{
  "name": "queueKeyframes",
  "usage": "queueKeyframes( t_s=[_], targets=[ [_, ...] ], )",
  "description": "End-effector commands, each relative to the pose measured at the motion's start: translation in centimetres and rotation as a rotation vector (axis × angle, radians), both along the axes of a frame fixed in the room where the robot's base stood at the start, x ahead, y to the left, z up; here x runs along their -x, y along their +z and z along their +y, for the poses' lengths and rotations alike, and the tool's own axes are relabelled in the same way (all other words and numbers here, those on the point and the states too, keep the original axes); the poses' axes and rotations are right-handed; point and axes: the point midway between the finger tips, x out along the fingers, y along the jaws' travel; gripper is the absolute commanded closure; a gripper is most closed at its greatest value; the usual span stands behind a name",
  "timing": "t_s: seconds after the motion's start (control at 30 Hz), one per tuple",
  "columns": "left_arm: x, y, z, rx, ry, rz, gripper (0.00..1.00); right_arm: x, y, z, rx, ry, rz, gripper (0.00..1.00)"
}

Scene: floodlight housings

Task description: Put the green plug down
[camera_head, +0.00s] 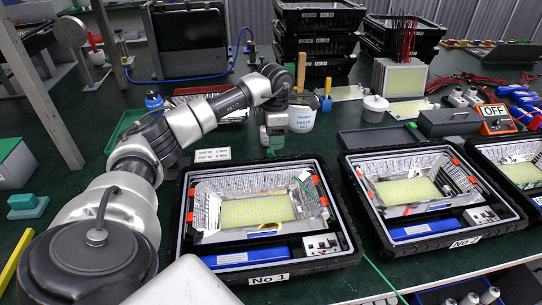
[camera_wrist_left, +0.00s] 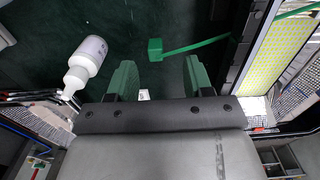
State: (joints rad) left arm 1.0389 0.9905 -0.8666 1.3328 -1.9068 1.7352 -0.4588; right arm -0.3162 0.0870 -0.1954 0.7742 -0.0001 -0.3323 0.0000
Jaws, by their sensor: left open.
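The green plug (camera_wrist_left: 155,49) shows in the left wrist view as a small green block with a green cord (camera_wrist_left: 200,44) running right from it. It appears to lie on the dark green tabletop, beyond and between my fingertips, with no finger seen touching it. My left gripper (camera_wrist_left: 160,63) is open, its two green fingers apart with nothing between them. In the head view my left gripper (camera_head: 272,146) points down just behind the housing marked No 1 (camera_head: 270,279); I cannot pick out the plug there. My right gripper is not in view.
Open housings line the front, with a second one (camera_head: 447,230) to the right. A white tub (camera_head: 375,108), black crates (camera_head: 318,46) and an OFF box (camera_head: 495,119) stand behind.

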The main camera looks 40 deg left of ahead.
Motion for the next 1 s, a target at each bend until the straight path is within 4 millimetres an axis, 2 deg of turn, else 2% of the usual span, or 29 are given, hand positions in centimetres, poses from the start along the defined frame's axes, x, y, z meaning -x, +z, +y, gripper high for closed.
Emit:
queueKeyframes(
  t_s=[0.17, 0.4, 0.5, 0.77, 1.0],
  targets=[
    [0.0, -1.3, 0.2, 0.0, -0.001, 0.001, 0.49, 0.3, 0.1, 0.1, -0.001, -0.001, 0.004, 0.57],
    [0.0, -4.8, 0.9, 0.0, -0.002, 0.001, 0.49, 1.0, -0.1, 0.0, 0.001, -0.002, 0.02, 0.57],
    [0.0, -5.7, 0.9, 0.0, -0.003, 0.0, 0.49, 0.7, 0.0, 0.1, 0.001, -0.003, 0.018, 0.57],
    [0.0, -5.9, 0.9, -0.001, -0.003, -0.001, 0.49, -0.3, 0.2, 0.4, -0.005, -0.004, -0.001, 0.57],
    [0.0, -5.8, 0.9, 0.0, -0.003, -0.001, 0.86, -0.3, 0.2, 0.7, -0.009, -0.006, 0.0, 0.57]
  ],
)
